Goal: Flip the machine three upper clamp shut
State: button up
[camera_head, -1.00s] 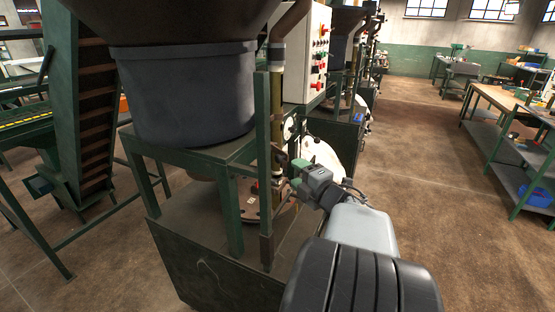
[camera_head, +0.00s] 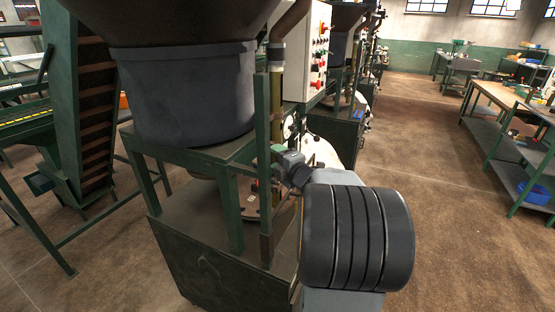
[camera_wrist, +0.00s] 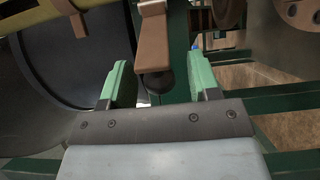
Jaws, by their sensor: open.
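My gripper (camera_head: 279,152) is open beside the nearest machine (camera_head: 190,248), close to its green upright post and brass pipe. In the wrist view my gripper (camera_wrist: 158,78) shows two green fingers spread apart. A brown lever with a dark round knob (camera_wrist: 153,82) hangs down between them, with a gap on each side. The lever looks like the upper clamp's handle, but the clamp's body is not clear here. In the head view the lever is too small to make out, and my arm hides part of that area.
A large grey drum (camera_head: 187,95) stands on a green frame at left. A control box (camera_head: 308,52) with red and green buttons sits above the work area. A similar machine stands behind. Open brown floor (camera_head: 430,190) lies to the right, with workbenches (camera_head: 493,105) beyond.

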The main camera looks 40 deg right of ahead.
jog(key=shift+c, duration=0.4)
grip_shut()
